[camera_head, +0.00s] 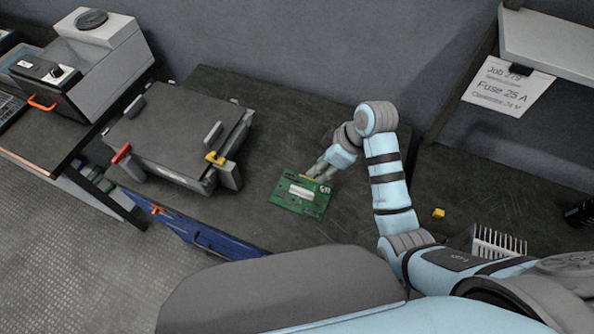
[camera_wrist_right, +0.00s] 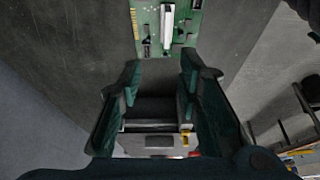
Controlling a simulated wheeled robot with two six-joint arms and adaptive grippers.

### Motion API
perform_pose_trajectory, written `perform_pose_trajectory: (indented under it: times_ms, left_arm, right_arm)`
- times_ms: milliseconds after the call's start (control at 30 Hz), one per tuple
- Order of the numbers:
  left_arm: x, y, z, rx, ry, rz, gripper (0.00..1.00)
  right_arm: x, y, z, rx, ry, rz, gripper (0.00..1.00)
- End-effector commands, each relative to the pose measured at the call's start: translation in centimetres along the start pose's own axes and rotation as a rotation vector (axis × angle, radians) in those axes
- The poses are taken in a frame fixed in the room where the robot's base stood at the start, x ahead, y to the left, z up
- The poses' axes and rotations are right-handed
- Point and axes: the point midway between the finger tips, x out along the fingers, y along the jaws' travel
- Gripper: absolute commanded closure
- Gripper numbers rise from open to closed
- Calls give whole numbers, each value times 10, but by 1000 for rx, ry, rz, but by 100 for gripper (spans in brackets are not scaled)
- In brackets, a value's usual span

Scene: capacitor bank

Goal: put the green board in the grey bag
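The green board (camera_head: 300,197) lies flat on the dark bench, with a white strip across its middle. It also shows at the top of the right wrist view (camera_wrist_right: 178,30), where the upper part is cut off by the frame edge. My right gripper (camera_head: 321,172) is just above and behind the board's far edge in the head view. In the right wrist view its two fingers (camera_wrist_right: 160,78) are apart with nothing between them. I cannot tell whether a fingertip touches the board. My left gripper is not in view. I cannot make out a grey bag in either view.
A grey flat-topped fixture (camera_head: 180,130) with red and yellow levers stands left of the board. A small yellow block (camera_head: 438,213) and a white slotted rack (camera_head: 498,242) are at right. A blue item (camera_head: 205,238) is along the bench's front edge. Bench around the board is clear.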

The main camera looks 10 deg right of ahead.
Motion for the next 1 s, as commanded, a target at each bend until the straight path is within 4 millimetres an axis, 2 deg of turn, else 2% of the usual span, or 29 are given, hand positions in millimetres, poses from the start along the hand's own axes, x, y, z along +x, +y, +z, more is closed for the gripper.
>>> perform_pose_trajectory:
  times_ms: [167,300,400,467,633,733,900,933,1000]
  left_arm:
    - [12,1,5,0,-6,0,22]
    - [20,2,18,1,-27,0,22]
    - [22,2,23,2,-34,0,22]
    - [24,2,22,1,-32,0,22]
    - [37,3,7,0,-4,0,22]
    - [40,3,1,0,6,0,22]
    - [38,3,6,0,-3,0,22]
    - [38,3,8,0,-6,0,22]
    - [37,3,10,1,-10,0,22]
  right_arm:
    - [43,-3,3,0,0,-5,68]
    - [78,0,4,3,-2,-3,68]
    - [91,1,4,5,-2,-2,68]
    - [98,1,5,5,-3,-2,68]
    - [133,1,9,5,-3,-3,68]
    - [143,1,9,6,-2,-1,68]
    - [142,1,9,6,-2,0,68]
    - [142,1,9,6,-2,0,70]
    - [142,1,9,6,-2,0,81]
